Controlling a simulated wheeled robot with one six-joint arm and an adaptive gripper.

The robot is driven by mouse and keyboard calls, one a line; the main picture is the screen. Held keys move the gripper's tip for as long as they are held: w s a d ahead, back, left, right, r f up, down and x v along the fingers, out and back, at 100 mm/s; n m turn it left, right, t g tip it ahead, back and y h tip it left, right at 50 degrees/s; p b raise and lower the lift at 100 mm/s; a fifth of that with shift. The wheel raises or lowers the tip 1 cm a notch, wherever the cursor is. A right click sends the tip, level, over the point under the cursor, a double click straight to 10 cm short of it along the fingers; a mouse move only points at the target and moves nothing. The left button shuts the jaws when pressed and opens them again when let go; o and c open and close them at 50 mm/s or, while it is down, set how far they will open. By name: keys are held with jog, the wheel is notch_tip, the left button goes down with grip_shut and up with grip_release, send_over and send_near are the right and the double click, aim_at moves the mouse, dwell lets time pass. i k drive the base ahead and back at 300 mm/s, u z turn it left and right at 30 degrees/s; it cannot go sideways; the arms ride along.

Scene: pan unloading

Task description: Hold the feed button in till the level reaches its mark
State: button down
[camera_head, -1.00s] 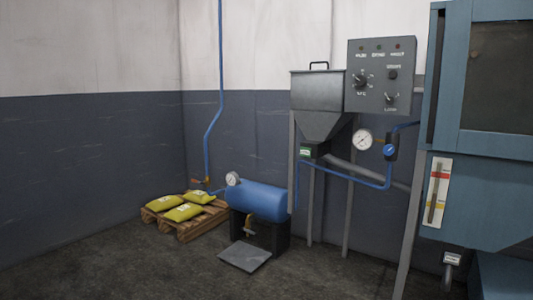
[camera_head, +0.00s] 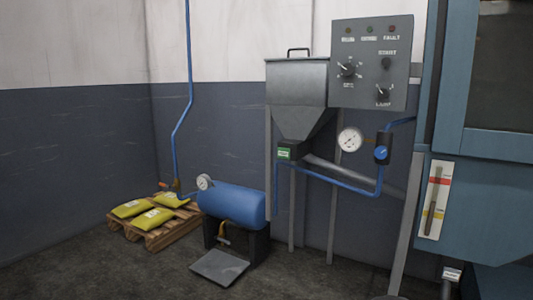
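The level strip (camera_head: 436,200) is a white upright plate with a dark slot, on the blue cabinet (camera_head: 488,205) at the right. It has a red band near its top and a yellow band lower down. The level inside it is too small to read. No button is clearly marked feed. A black box with a green label (camera_head: 284,153) sits under the grey hopper (camera_head: 298,85). A grey panel (camera_head: 370,40) carries a dark round button (camera_head: 386,63) and two knobs. A small pale-labelled fitting (camera_head: 451,274) shows below the cabinet. My gripper is not in view.
A blue tank (camera_head: 232,204) on a dark stand has a grey plate (camera_head: 220,267) on the floor before it. A pallet (camera_head: 155,236) with yellow bags stands left. Grey legs and blue pipes stand around the hopper. The floor at front left is clear.

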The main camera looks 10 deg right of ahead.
aim_at(282, 152)
jog(key=z, duration=0.2)
jog(key=i, duration=0.95)
jog(key=z, duration=0.4)
